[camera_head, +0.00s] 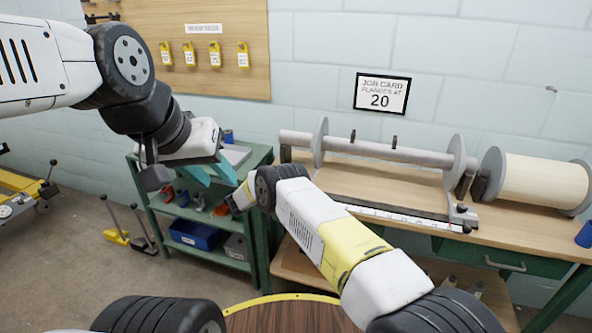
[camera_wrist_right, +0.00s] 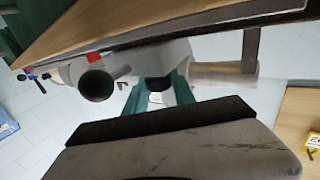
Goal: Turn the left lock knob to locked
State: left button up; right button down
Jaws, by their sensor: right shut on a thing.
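My left gripper (camera_head: 209,173) hangs over the green cart at the left, with its two teal fingers apart and nothing seen between them. My right arm reaches up from the lower right, and its gripper is mostly hidden behind the wrist in the head view. In the right wrist view my right gripper (camera_wrist_right: 157,95) has its teal fingers on either side of a small dark part (camera_wrist_right: 157,83). A round black knob (camera_wrist_right: 97,85) on a grey body shows left of the fingers, apart from them. I cannot tell which part is the left lock knob or its setting.
A metal beam with flanges (camera_head: 385,151) lies across the wooden workbench (camera_head: 385,185). A cream-wound roll (camera_head: 543,182) is at its right. The green cart (camera_head: 262,155) holds blue and red items. A job card (camera_head: 382,94) and tag board (camera_head: 205,60) are on the wall.

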jog(key=shift+m+g+h, duration=0.4)
jog(key=shift+g, duration=0.1)
jog(key=c, duration=1)
grip_release()
jog(key=shift+c, duration=0.2)
jog(key=v, duration=0.7)
jog(key=shift+s+a, duration=0.3)
